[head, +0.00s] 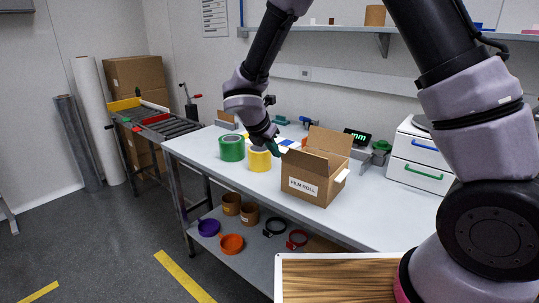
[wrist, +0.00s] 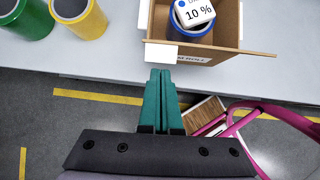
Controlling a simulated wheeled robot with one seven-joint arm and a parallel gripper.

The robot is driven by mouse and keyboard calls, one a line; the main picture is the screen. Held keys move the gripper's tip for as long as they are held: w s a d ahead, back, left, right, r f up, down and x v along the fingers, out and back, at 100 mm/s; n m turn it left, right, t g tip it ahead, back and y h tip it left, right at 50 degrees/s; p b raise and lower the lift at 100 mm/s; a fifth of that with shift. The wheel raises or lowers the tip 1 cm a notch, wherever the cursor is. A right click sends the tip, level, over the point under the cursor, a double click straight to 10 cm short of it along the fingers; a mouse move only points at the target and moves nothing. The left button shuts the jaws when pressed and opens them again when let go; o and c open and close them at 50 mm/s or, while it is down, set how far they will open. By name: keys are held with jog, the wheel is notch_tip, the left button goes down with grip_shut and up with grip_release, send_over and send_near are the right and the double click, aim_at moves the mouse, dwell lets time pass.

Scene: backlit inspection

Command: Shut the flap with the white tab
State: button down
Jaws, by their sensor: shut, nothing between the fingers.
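The cardboard box (head: 308,192) labelled FILM ROLL stands on the table with flaps raised or spread open. A white tab (head: 342,175) shows at its right side in the head view. In the wrist view a white rectangle (wrist: 160,53) shows at the box's front left; I cannot tell if it is the same tab. A brown flap (wrist: 245,55) sticks out right there. A blue ring and a white block reading 10 % (wrist: 195,12) are inside. My gripper (head: 275,148) is shut and empty at the box's left; its teal fingertips (wrist: 159,74) show below the white rectangle.
A green roll (head: 232,148) and a yellow roll (head: 258,158) stand left of the box. A display (head: 356,136) and white drawers (head: 420,158) stand behind and right. The table (head: 375,212) is clear right of the box. Rolls and rings lie on the shelf below.

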aim_at(285, 148)
dwell(0.4)
jog(key=shift+w+d+r+g+y, duration=0.15)
jog(key=shift+w+r+g+y, duration=0.1)
jog(key=shift+g+y, duration=0.05)
jog(key=shift+w+d+r, duration=0.15)
jog(key=shift+r, duration=0.05)
jog(key=shift+w+d+r+g+y, duration=0.3)
jog(key=shift+w+g+y, duration=0.1)
jog(key=shift+g, duration=0.2)
jog(key=w+d+g+y, duration=0.1)
jog(key=w+r+g+y, duration=0.1)
jog(key=shift+w+d+r+g, duration=0.15)
jog(key=shift+w+d+g, duration=0.15)
jog(key=shift+d, duration=0.1)
jog(key=w+d+f+g+y, duration=0.2)
jog(key=w+d+f, duration=0.3)
jog(key=w, duration=0.5)
jog(key=shift+d+g, duration=0.4)
jog(key=shift+d, duration=0.75)
jog(key=shift+w, duration=0.1)
